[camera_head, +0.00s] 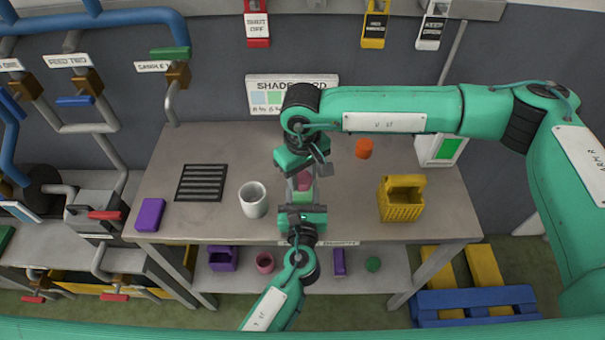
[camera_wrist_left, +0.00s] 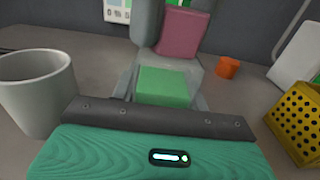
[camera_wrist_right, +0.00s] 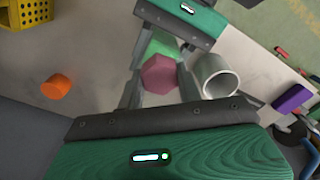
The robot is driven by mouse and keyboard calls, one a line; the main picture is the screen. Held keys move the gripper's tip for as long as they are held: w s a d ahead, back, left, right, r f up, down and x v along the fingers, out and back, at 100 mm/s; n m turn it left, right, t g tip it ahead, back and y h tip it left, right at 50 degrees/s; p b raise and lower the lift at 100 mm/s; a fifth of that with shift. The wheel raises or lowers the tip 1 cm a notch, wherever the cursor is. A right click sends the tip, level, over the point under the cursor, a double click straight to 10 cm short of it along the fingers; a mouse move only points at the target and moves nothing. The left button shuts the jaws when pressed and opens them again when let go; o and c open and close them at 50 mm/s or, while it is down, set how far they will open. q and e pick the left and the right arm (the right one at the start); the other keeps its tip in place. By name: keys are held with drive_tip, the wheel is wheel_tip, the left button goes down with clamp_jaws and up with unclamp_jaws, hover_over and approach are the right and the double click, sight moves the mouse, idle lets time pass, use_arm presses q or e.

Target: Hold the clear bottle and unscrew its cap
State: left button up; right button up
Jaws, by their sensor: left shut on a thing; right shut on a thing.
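My left gripper (camera_head: 301,197) comes from the front of the table and is shut on the green body. My right gripper (camera_head: 303,180) reaches in from the back and is shut on the pink cap (camera_wrist_left: 181,34). The two grippers face each other closely. The fingers hide much of the bottle, and I cannot tell whether cap and body touch.
A white cup (camera_head: 253,203) stands close on the left. A black slotted rack (camera_head: 201,183) and a purple block (camera_head: 150,214) lie farther left. An orange cylinder (camera_head: 363,148) and a yellow perforated bin (camera_head: 401,210) stand on the right. The table (camera_head: 340,220) is bare between them.

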drive_tip(key=n, duration=0.4)
drive_tip(key=shift+n, duration=0.4)
drive_tip(key=o, duration=1.2)
drive_tip(key=shift+c, duration=0.2)
drive_tip(key=shift+o, duration=0.5)
drive_tip(key=shift+r, duration=2)
